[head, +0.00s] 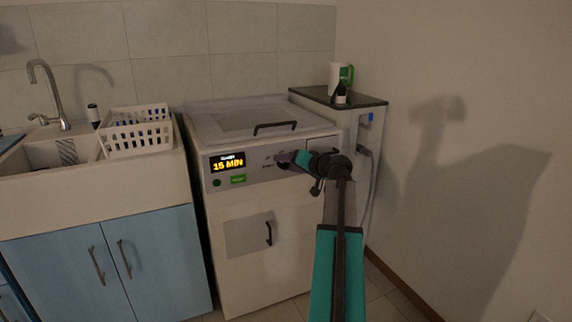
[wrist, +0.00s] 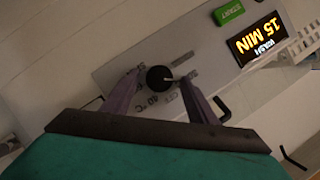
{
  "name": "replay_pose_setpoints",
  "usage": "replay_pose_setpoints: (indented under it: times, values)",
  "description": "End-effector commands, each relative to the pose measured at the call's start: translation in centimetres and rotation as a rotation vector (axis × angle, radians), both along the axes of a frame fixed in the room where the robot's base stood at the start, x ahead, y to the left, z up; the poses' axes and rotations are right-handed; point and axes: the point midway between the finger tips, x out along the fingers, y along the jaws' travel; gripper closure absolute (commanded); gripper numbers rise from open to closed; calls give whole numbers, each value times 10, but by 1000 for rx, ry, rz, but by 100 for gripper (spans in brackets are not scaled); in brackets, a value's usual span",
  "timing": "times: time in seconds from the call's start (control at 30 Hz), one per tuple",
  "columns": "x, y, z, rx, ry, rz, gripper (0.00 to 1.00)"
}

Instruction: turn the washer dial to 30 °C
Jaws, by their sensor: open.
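The washer (head: 262,212) is a white machine with a grey control panel on its upper front. Its dial (wrist: 159,80) is a round black knob in the middle of the wrist view. A thin pale mark at its edge points right in that view. Small labels around it are tilted and hard to read. My gripper (wrist: 160,77) is open, with one purple finger on each side of the dial; contact cannot be told. In the head view my gripper (head: 285,158) reaches the panel from the right and partly hides the dial.
A lit display (head: 228,163) reads "15 MIN", with a green button (head: 238,179) below it. A lid handle (head: 275,127) stands above the panel. A sink unit with a white basket (head: 136,135) is at left. A narrow cabinet (head: 340,98) and wall stand at right.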

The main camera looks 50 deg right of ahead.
Motion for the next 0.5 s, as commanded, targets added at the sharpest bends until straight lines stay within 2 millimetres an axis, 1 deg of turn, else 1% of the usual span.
replay_pose_setpoints:
  times: [0.17, 0.27, 0.5]
  values:
    - [-14, 3, 5, -1, -1, -2, 47]
    - [-26, 5, 9, -1, -1, -1, 47]
    - [-63, 9, 21, -1, -1, -3, 47]
